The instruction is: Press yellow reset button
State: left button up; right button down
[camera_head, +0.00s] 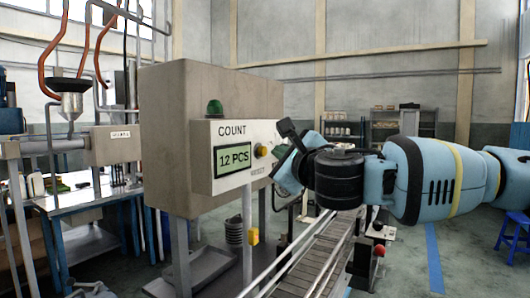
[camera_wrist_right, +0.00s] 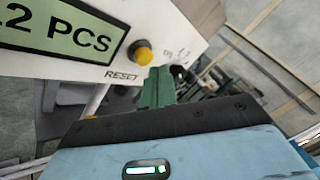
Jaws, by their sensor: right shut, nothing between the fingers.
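The yellow reset button (camera_head: 261,150) sits on the white front of the count panel (camera_head: 204,185), right of a green display (camera_head: 232,158) reading "12 PCS". The button (camera_wrist_right: 141,53) also shows in the right wrist view, above the word "RESET". My right gripper (camera_head: 281,168) is shut and empty, just right of the panel. Its green fingers (camera_wrist_right: 158,88) appear right of and below the button in the wrist view. The button is uncovered there, with a small visible gap to the fingers. Contact is not seen. My left gripper is not in view.
A green lamp (camera_head: 215,108) stands on top of the panel. A conveyor (camera_head: 310,262) runs below my right arm. A grey housing (camera_head: 175,110) stands behind the panel. A blue worktable (camera_head: 85,205) is at the left, and a blue stool (camera_head: 513,236) at the far right.

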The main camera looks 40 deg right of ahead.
dwell(1.0)
jog(key=shift+w, duration=0.15)
jog(key=shift+w+a, duration=0.1)
jog(key=shift+w, duration=0.2)
